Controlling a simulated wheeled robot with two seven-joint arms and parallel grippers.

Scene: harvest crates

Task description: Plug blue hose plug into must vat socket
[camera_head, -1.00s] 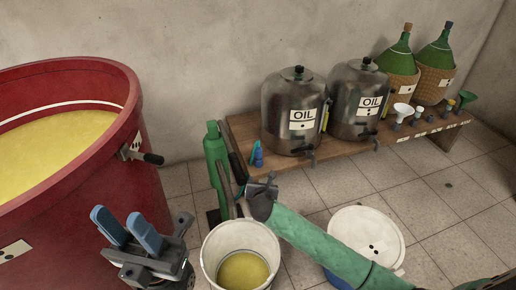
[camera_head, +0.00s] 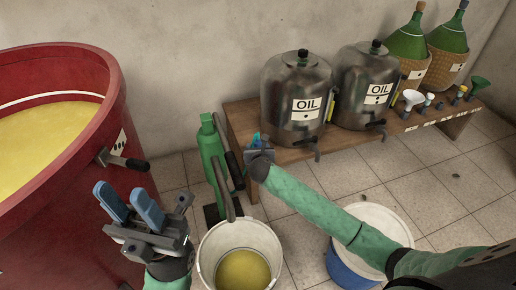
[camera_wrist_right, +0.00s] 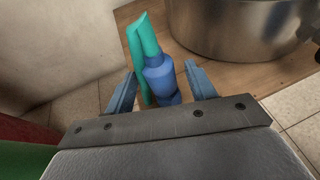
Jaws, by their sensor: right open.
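The blue hose plug (camera_wrist_right: 162,82), with a teal hose end on it, stands at the left end of the wooden bench. In the head view only a small part of it (camera_head: 255,138) shows behind my right gripper (camera_head: 259,155). In the right wrist view my right gripper (camera_wrist_right: 160,84) is open, with one finger on each side of the plug and gaps beside it. The red must vat (camera_head: 95,215) holds yellow must at the left. A dark-handled fitting (camera_head: 122,161) is on its wall; I cannot tell whether this is the socket. My left gripper (camera_head: 124,192) is open and empty before the vat.
Two steel oil drums (camera_head: 290,85) (camera_head: 362,90) stand on the bench (camera_head: 240,122), with green demijohns (camera_head: 447,40) behind to the right. A green hand pump (camera_head: 213,150) stands beside a white bucket (camera_head: 207,250) of yellow liquid. A lidded blue-and-white bucket (camera_head: 345,270) is below my right arm.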

